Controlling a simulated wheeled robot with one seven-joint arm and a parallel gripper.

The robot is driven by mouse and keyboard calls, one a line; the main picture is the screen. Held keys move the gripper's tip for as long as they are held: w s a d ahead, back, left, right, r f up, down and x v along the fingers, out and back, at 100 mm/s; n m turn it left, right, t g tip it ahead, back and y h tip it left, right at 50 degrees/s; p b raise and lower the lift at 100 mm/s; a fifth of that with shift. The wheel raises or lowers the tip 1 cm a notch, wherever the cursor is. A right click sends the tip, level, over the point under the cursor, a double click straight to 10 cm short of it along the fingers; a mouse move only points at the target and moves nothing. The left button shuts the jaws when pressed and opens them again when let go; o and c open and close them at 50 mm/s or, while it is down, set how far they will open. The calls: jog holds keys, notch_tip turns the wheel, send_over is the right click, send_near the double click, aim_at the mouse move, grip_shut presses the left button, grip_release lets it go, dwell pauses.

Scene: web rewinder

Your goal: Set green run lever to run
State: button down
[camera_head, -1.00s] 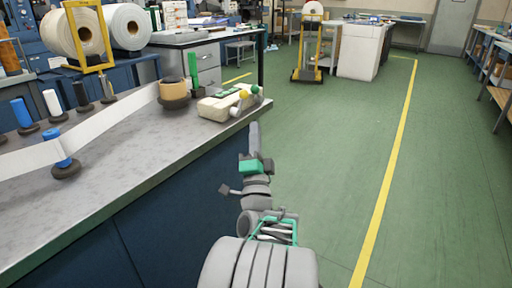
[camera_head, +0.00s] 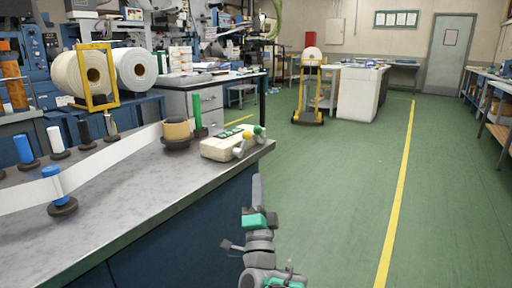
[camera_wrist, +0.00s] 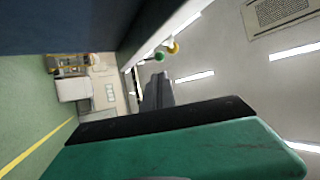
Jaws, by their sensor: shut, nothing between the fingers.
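A cream control box (camera_head: 222,147) sits at the right end of the grey worktop. Two levers stand at its right side, one with a yellow knob (camera_head: 247,136) and one with a green knob (camera_head: 258,130). In the wrist view the green knob (camera_wrist: 159,56) and the yellow knob (camera_wrist: 173,47) show beyond the fingers. My gripper (camera_head: 257,185) points up beside the worktop's right edge, below and apart from the levers. Its fingers (camera_wrist: 155,90) are together with nothing between them. Lever markings are too small to read.
The worktop (camera_head: 130,195) carries a white web running past blue, white and black spindles (camera_head: 57,190) to a tan roll (camera_head: 177,131). Green floor (camera_head: 335,190) to the right is clear.

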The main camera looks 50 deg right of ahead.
aim_at(258, 131)
jog(key=p+x, duration=0.7)
jog(key=x, duration=0.6)
jog(key=shift+r, duration=0.2)
jog(key=shift+w+d+r+p, duration=0.1)
jog(key=shift+w+d+p, duration=0.1)
jog(key=shift+d+p, duration=0.15)
jog(key=shift+d+r+p, duration=0.1)
jog(key=shift+r+p, duration=0.4)
jog(key=shift+r, duration=0.1)
jog(key=shift+f+b, duration=0.3)
jog(key=shift+b, duration=0.05)
jog(key=a+r+b+v, duration=0.1)
jog(key=b+v, duration=0.6)
jog(key=v, duration=0.7)
jog(key=shift+d+r, duration=0.1)
